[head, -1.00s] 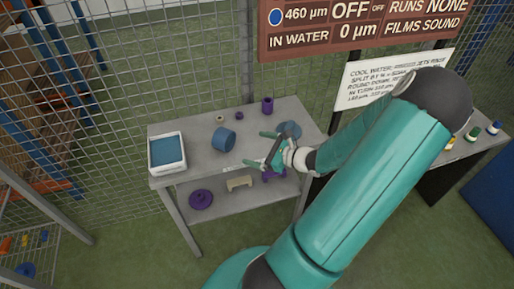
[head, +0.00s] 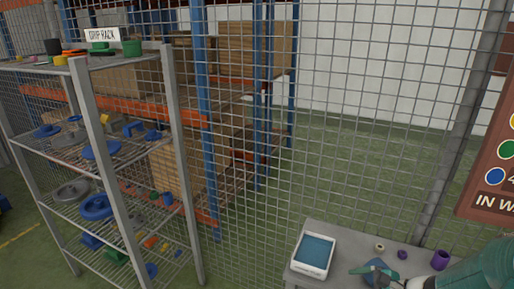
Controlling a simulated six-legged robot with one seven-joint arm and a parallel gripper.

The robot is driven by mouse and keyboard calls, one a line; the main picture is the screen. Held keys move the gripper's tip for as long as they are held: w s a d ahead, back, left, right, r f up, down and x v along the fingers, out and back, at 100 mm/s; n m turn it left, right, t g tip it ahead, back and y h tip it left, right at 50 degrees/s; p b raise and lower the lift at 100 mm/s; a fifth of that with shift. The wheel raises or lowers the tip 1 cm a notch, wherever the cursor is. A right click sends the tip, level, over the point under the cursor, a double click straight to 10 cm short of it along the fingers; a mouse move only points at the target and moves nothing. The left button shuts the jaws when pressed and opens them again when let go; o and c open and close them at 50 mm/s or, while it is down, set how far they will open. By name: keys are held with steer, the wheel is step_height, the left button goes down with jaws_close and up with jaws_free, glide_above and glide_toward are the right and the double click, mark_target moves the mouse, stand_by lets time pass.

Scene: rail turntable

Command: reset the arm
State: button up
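My teal arm (head: 485,268) enters at the lower right of the head view. My gripper (head: 372,273) is at the bottom edge, over the grey table (head: 325,230) and in front of a blue piece (head: 376,263). The frame edge cuts it off, so I cannot tell whether its fingers are apart or whether they touch the blue piece.
A white tray with a blue inside (head: 314,254) stands on the table's left. A small beige ring (head: 379,248), a small purple piece (head: 402,254) and a purple cylinder (head: 440,260) stand along its back. A wire rack (head: 85,150) with coloured parts stands left. Mesh fence (head: 330,120) is behind.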

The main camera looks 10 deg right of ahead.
steer(key=s+a+r+n+h, duration=0.3)
steer(key=a+r+n, duration=0.6)
steer(key=n, duration=0.1)
steer(key=s+a+r+n+g+h, duration=0.1)
steer(key=s+a+r+n+h, duration=0.2)
steer(key=a+r+n, duration=0.6)
steer(key=shift+s+r+n+g+h, duration=0.3)
steer(key=shift+s+r+n, duration=0.15)
steer(key=shift+r, duration=0.25)
steer(key=shift+d, duration=0.15)
